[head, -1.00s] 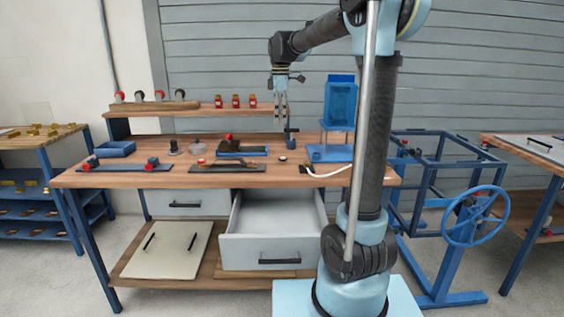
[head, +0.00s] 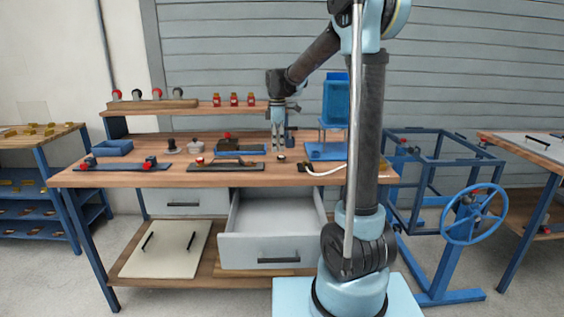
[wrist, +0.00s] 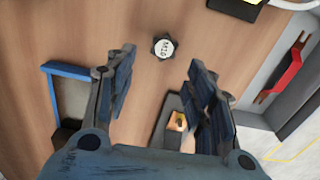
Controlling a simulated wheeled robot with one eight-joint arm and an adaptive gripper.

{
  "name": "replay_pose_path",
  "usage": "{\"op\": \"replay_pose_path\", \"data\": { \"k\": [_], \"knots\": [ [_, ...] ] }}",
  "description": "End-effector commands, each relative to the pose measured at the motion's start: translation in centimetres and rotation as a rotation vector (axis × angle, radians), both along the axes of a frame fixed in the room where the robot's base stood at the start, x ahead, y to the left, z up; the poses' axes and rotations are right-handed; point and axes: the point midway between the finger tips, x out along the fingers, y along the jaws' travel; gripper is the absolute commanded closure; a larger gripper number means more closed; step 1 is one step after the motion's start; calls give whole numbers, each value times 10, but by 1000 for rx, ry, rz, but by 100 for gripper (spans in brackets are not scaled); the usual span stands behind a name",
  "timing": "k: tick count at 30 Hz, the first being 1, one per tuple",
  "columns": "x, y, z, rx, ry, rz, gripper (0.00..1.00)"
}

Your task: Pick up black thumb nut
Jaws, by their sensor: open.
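The black thumb nut (wrist: 163,46), with a lobed rim and a pale face marked M10, lies on the wooden bench top in the wrist view. In the head view it is a small dark spot (head: 281,158) on the bench. My gripper (wrist: 160,62) is open, and its two fingers are spread to the left and right of the nut's line. The nut shows just beyond the fingertips, with nothing between the jaws. In the head view my gripper (head: 278,149) points down close above the bench beside the nut; the exact gap cannot be told.
A blue tray (head: 240,145) and a dark board (head: 226,167) lie left of the gripper. A blue stand (head: 328,152) is to the right. An open drawer (head: 272,219) juts out below the bench. A red-handled part (wrist: 286,72) shows in the wrist view.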

Motion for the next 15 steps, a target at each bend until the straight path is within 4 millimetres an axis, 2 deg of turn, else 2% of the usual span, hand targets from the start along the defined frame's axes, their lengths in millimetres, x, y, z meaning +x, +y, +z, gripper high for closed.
{"op": "replay_pose_path", "data": {
  "k": [12,15],
  "knots": [
    [-1,-1,-45,0,0,-1,51],
    [-1,-1,-51,0,0,-1,51]
  ]
}}
